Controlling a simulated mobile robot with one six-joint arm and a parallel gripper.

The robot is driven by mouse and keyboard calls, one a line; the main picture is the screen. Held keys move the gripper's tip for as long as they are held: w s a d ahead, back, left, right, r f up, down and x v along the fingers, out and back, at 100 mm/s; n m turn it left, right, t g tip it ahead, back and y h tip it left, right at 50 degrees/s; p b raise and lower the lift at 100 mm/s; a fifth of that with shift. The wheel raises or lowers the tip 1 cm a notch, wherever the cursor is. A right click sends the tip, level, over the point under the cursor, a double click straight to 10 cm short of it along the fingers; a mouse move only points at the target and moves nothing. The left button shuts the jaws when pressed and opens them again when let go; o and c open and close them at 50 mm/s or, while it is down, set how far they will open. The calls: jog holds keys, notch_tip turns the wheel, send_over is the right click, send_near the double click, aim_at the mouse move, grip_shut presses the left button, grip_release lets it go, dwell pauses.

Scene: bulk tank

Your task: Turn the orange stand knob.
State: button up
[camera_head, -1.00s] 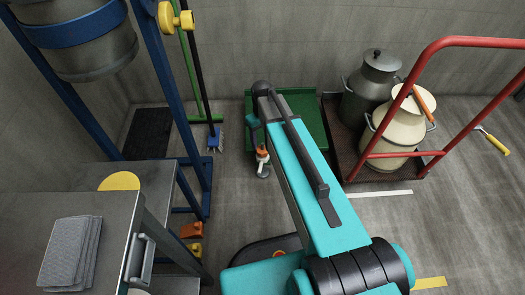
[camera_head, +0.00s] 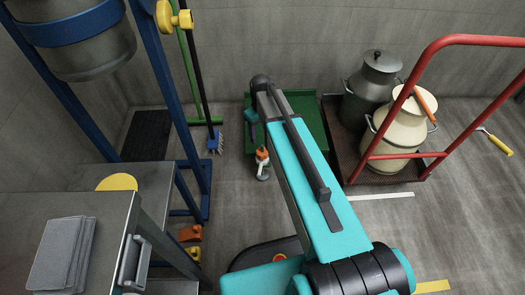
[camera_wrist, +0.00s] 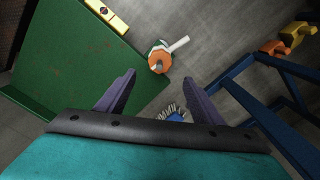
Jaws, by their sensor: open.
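A small round orange knob-like top (camera_wrist: 160,61) on a white body with a white bar shows in the wrist view, ahead of my gripper.
A green tray (camera_head: 309,115) lies behind my arm. Milk cans (camera_head: 402,127) stand on a red-railed cart (camera_head: 383,182) at the right. A metal table (camera_head: 105,215) is at the left. Orange (camera_head: 190,233) and yellow pieces lie beside the blue stand. Bare floor (camera_head: 228,205) lies between.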

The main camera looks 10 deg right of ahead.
aim_at(262, 151)
notch_tip(262, 151, down, 12)
jog(key=b, duration=0.4)
dwell(0.3)
jog(key=c, duration=0.9)
jog(key=shift+d, duration=0.3)
jog(key=shift+c, duration=0.7)
jog(key=shift+a, duration=0.15)
jog(key=shift+r+m+p, duration=0.1)
jog(key=shift+m+p, duration=0.5)
jog(key=shift+p, duration=0.2)
